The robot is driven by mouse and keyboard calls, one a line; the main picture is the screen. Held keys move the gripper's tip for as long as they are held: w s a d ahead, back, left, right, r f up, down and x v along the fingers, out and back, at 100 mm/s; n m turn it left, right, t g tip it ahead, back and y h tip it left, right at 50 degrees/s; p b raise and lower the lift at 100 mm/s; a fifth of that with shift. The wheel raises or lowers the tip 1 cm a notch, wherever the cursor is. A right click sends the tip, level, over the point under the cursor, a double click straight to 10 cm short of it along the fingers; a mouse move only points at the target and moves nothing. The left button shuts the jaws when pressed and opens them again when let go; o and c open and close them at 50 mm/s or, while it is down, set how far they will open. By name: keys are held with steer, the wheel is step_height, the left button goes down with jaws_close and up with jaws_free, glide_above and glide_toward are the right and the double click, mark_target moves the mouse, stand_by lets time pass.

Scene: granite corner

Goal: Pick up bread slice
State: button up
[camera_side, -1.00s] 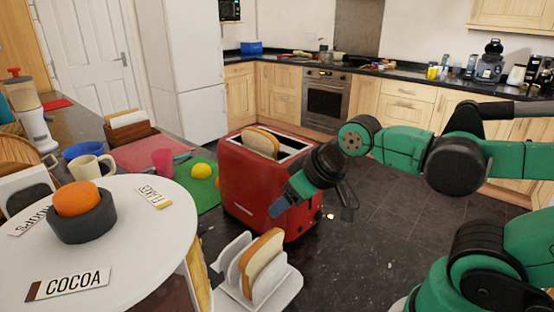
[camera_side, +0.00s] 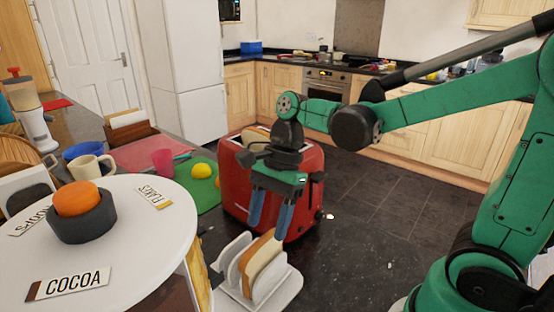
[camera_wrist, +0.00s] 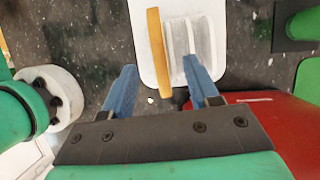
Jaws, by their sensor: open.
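A bread slice (camera_side: 262,256) stands upright in the white toast rack (camera_side: 286,291) on the dark counter. In the wrist view the bread slice (camera_wrist: 159,54) shows edge-on as a narrow golden strip, at the left part of the white rack (camera_wrist: 211,12). My gripper (camera_side: 270,222) has two blue fingers, apart and pointing down, above and a little behind the rack in the side view. In the wrist view my gripper (camera_wrist: 158,76) has nothing between its fingers close up; the bread lies beyond, between the two fingertips. A second bread slice (camera_side: 262,135) sits in the red toaster, partly hidden by my arm.
The red toaster (camera_side: 234,187) stands right behind my gripper; its red side (camera_wrist: 285,125) shows at lower right in the wrist view. A round white table (camera_side: 140,255) is left of the rack. Dark counter to the right of the rack is clear.

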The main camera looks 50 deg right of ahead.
mark_target(264, 238)
steer(key=shift+x, duration=2.65)
steer(key=shift+c, duration=0.2)
jaws_close()
